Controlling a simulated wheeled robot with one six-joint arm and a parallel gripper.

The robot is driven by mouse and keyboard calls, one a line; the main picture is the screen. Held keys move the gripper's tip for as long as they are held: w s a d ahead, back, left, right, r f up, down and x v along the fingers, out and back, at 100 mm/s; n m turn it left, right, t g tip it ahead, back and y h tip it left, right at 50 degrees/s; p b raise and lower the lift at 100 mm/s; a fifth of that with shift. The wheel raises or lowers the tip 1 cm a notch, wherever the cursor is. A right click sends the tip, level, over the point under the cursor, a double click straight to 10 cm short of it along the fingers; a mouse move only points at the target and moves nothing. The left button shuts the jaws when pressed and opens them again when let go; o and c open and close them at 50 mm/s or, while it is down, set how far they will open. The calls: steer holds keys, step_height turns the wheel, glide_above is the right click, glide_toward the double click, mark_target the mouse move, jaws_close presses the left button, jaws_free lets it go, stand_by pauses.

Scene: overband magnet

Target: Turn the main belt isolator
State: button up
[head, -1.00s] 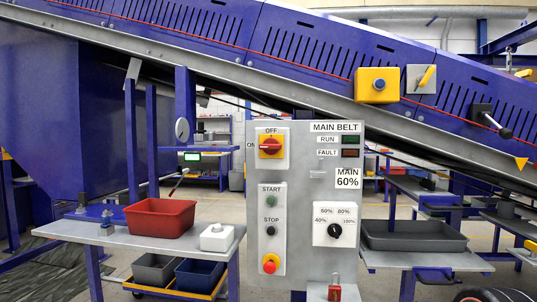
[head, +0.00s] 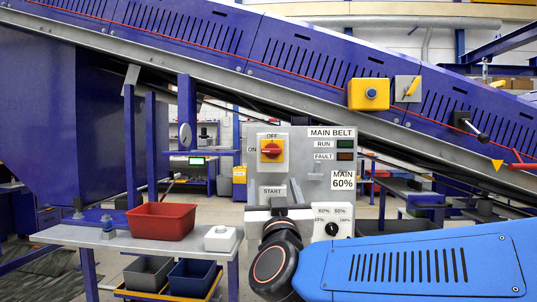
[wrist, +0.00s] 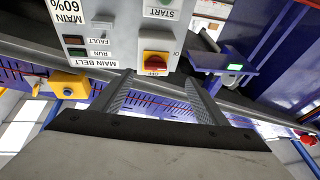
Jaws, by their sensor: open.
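The main belt isolator (head: 271,149) is a red rotary handle on a yellow plate, at the upper left of the grey control panel (head: 318,175). OFF is printed above it and ON to its left. I cannot tell for certain which mark the handle points to. In the upside-down wrist view the isolator (wrist: 155,63) shows just beyond and between the fingertips of my gripper (wrist: 158,78). My gripper is open and empty, apart from the handle.
The panel also carries RUN and FAULT lamps (head: 345,150) and a speed dial (head: 332,229). A red bin (head: 160,221) and a white box (head: 220,238) stand on the left bench. A yellow box with a blue button (head: 369,94) sits on the sloping conveyor.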

mark_target(271, 151)
steer(key=w+r+h, duration=0.1)
steer(key=w+r, duration=0.1)
steer(key=w, duration=0.2)
steer(key=w+r+m+h, duration=0.1)
steer(key=w+r, duration=0.2)
steer(key=w, duration=0.2)
steer(key=w+a+r+m+h, duration=0.1)
steer(key=w+r, duration=0.1)
steer(key=w, duration=0.2)
steer(key=shift+w+a+r+t, duration=0.1)
steer(key=shift+w+r+t, duration=0.25)
steer(key=shift+t, duration=0.05)
steer(key=c, duration=1.1)
